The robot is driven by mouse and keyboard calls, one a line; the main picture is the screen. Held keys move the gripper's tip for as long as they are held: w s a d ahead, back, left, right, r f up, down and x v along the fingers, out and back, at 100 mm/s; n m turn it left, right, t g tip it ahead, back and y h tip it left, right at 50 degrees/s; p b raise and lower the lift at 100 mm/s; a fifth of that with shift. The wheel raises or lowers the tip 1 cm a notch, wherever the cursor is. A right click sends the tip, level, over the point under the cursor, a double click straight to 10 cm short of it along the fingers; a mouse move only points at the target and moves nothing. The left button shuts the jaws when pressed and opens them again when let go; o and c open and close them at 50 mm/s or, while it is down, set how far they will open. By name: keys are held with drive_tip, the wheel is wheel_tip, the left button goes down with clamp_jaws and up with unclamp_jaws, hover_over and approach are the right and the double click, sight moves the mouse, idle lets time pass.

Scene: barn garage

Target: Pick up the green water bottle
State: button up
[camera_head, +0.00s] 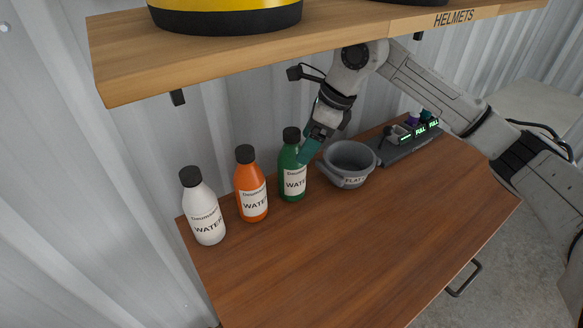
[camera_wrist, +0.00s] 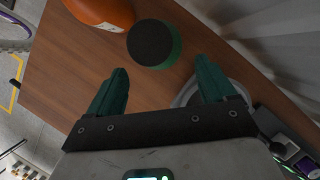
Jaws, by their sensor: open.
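The green water bottle (camera_head: 292,172) with a black cap stands upright on the wooden bench, at the right end of a row of bottles. In the wrist view its dark cap (camera_wrist: 151,42) shows from above, with a bit of green side, just beyond the fingertips. My gripper (camera_head: 309,150) comes in from the upper right, close beside the bottle at the height of its shoulder. In the wrist view the two teal fingers (camera_wrist: 162,82) are apart with nothing between them. In the head view the near finger overlaps the bottle's right edge; I cannot tell whether it touches.
An orange bottle (camera_head: 251,187) and a white bottle (camera_head: 203,208) stand to the left. A grey bowl (camera_head: 347,164) sits close right of the green bottle. A wooden shelf (camera_head: 240,55) overhangs the back. The bench's front (camera_head: 370,245) is clear. A charger (camera_head: 405,143) sits at the right.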

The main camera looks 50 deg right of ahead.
sight(293, 131)
drive_tip(key=w+a, duration=0.1)
drive_tip(key=w, duration=0.1)
drive_tip(key=w+a, duration=0.1)
drive_tip(key=shift+w+a+p, duration=0.1)
drive_tip(key=shift+w+p, duration=0.25)
drive_tip(key=shift+p, duration=0.05)
drive_tip(key=shift+w+f, duration=0.1)
drive_tip(key=shift+f, duration=0.5)
drive_tip(key=shift+c, duration=0.2)
clamp_jaws()
